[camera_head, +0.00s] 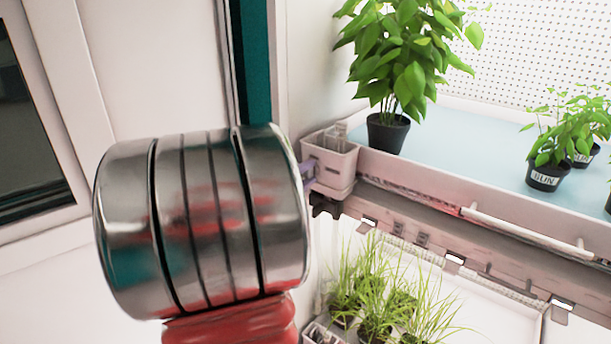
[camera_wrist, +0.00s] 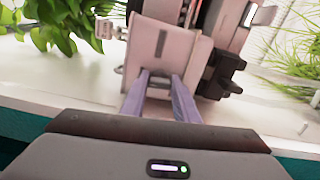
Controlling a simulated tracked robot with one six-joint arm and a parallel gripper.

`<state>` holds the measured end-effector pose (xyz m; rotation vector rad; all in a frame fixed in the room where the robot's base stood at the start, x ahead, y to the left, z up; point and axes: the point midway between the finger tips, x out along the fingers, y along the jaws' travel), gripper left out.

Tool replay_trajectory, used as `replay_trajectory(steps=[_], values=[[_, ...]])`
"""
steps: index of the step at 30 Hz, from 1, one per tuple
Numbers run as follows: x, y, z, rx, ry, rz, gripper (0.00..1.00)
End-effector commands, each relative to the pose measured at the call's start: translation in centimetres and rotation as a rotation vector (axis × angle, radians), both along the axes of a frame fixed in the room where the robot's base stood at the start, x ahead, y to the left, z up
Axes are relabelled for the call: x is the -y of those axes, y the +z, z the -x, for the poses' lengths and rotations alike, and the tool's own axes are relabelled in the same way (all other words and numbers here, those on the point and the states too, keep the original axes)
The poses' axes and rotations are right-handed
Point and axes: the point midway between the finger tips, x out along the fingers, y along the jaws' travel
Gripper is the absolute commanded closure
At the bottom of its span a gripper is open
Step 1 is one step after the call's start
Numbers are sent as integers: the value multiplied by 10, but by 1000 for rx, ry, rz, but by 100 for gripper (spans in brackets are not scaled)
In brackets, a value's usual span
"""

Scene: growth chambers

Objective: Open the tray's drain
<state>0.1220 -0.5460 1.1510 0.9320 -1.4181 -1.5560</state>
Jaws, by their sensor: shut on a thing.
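The upper tray (camera_head: 400,168) has a pale, box-shaped fitting (camera_head: 330,166) at its left corner, likely the drain housing. It fills the upper middle of the wrist view (camera_wrist: 150,45). A black fitting (camera_head: 324,206) sits just below the box in the head view. It shows right of the fingers in the wrist view (camera_wrist: 222,78). My gripper (camera_wrist: 160,75) has its two lavender fingers at the box's face, shut on a small grey tab (camera_wrist: 160,82) there. In the head view, only a bit of the gripper (camera_head: 308,172) shows. Whether the drain is open cannot be told.
A tall leafy plant in a dark pot (camera_head: 387,133) and smaller potted plants (camera_head: 546,175) stand on the upper tray. A white handle bar (camera_head: 525,232) runs along its front. Grassy seedlings (camera_head: 372,300) stand below. A white wall and window frame (camera_head: 80,120) are at the left.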

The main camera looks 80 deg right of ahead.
Motion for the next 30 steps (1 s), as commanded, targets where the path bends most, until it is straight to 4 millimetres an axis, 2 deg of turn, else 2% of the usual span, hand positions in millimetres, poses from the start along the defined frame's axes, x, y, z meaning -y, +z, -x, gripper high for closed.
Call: replay_trajectory(steps=[9,21,22,30], values=[[-1,-6,3,93,-7,30,95],[-2,-7,4,101,-8,30,95],[-2,-7,4,101,-8,30,72],[-1,-5,2,100,-6,35,54]])
